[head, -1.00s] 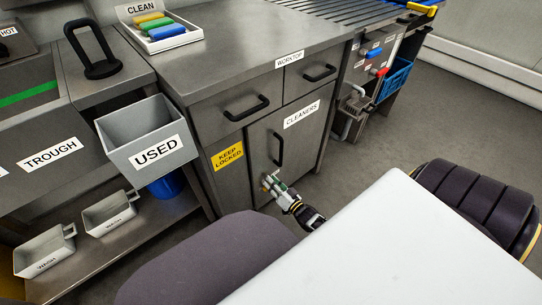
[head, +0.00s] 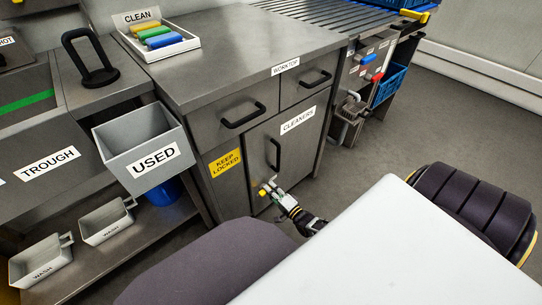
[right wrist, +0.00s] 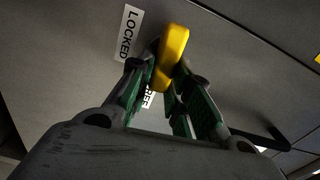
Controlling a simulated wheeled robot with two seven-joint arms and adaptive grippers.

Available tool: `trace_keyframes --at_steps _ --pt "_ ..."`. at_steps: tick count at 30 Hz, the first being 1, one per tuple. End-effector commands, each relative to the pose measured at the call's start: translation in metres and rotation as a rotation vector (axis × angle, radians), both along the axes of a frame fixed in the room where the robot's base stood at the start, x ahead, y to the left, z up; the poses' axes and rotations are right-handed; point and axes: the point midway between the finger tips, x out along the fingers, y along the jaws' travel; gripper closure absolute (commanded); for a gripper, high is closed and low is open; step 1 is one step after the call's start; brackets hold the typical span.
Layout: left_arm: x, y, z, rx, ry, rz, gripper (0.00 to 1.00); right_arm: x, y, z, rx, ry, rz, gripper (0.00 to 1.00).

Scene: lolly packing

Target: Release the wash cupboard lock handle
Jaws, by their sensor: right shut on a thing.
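The cupboard door (head: 290,150) marked CLEANERS is closed under the worktop, with a black pull handle (head: 275,153). A small yellow lock handle (head: 262,192) sits low on this door. My right gripper (head: 270,189) is at it, shut on it. In the right wrist view the yellow lock handle (right wrist: 173,48) is between the green-padded fingers of my right gripper (right wrist: 165,80). A LOCKED label (right wrist: 129,33) is left of the handle there. A second label (right wrist: 148,98) is partly hidden behind the fingers. My left gripper is not in view.
A grey USED bin (head: 142,140) hangs left of the cupboard, above a shelf with two WASH scoops (head: 108,222). A yellow KEEP LOCKED sign (head: 225,163) is beside the door. My white body top (head: 350,240) fills the lower right. Grey floor is clear to the right.

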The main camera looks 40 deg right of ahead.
Motion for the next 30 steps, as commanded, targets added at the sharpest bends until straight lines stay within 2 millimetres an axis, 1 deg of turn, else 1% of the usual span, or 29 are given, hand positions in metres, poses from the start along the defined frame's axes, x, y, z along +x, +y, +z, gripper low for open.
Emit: trace_keyframes --at_steps 2,7,20,21,24,26,30 --pt "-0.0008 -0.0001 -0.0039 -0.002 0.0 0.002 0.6 0.0 -0.0013 -0.0015 0.033 0.005 0.0 1.0" --pt "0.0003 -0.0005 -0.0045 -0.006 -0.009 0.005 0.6 -0.0001 -0.0012 -0.0023 0.082 0.007 -0.001 1.0" --pt "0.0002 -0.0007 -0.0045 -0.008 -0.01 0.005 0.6 -0.0002 -0.0008 -0.0025 0.099 0.01 -0.001 1.0" --pt "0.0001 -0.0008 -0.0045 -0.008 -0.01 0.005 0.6 -0.0002 -0.0008 -0.0025 0.099 0.01 -0.001 0.79" --pt "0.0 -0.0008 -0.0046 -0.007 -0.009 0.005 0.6 -0.0002 -0.0007 -0.0025 0.098 0.01 -0.001 0.66" --pt "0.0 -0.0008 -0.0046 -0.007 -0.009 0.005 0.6 -0.0003 -0.0006 -0.0024 0.098 0.009 -0.001 0.59" --pt "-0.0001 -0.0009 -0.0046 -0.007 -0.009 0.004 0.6 -0.0002 -0.0003 -0.0022 0.097 0.009 0.0 0.59"
